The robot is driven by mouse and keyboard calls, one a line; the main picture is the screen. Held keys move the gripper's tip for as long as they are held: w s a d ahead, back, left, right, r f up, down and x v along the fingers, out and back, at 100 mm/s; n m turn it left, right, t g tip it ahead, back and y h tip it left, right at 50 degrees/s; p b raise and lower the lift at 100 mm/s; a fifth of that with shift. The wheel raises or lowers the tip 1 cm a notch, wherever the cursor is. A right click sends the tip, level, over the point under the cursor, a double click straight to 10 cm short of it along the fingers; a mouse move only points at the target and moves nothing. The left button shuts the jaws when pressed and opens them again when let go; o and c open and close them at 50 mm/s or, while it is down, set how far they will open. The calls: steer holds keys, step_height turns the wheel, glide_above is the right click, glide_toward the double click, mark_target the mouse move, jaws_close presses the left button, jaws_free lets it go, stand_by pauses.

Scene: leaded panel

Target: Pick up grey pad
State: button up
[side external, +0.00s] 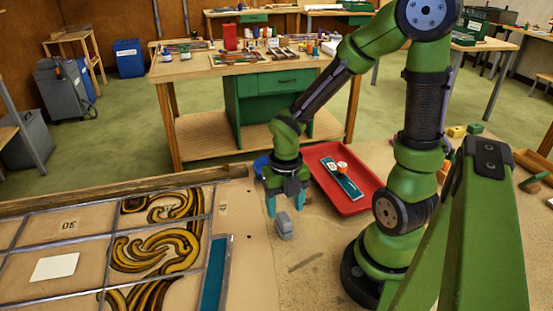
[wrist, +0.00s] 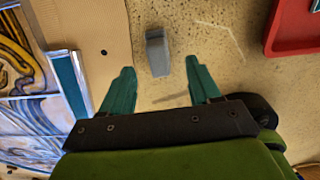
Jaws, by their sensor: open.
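The grey pad (side external: 284,225) is a small grey block on the tan work surface, to the right of the leaded panel. It also shows in the wrist view (wrist: 157,55), at upper middle, beyond the fingertips and roughly in line with the gap between them. My gripper (side external: 286,203) has teal fingers and is low over the surface at the pad. In the wrist view my gripper (wrist: 159,78) is open, with its fingers apart and nothing between them. I cannot tell its exact height above the pad.
The leaded panel (side external: 68,227) with brown scrollwork lies on the left, with a teal strip (side external: 214,275) at its right edge. A red tray (side external: 329,194) holding a teal tool stands just behind and right of my gripper. A blue item (side external: 261,166) sits behind it. Bare surface lies in front.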

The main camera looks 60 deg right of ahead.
mark_target(284, 218)
steer(key=shift+a+f, duration=0.15)
steer(key=shift+f, duration=2.35)
steer(key=c, duration=1.1)
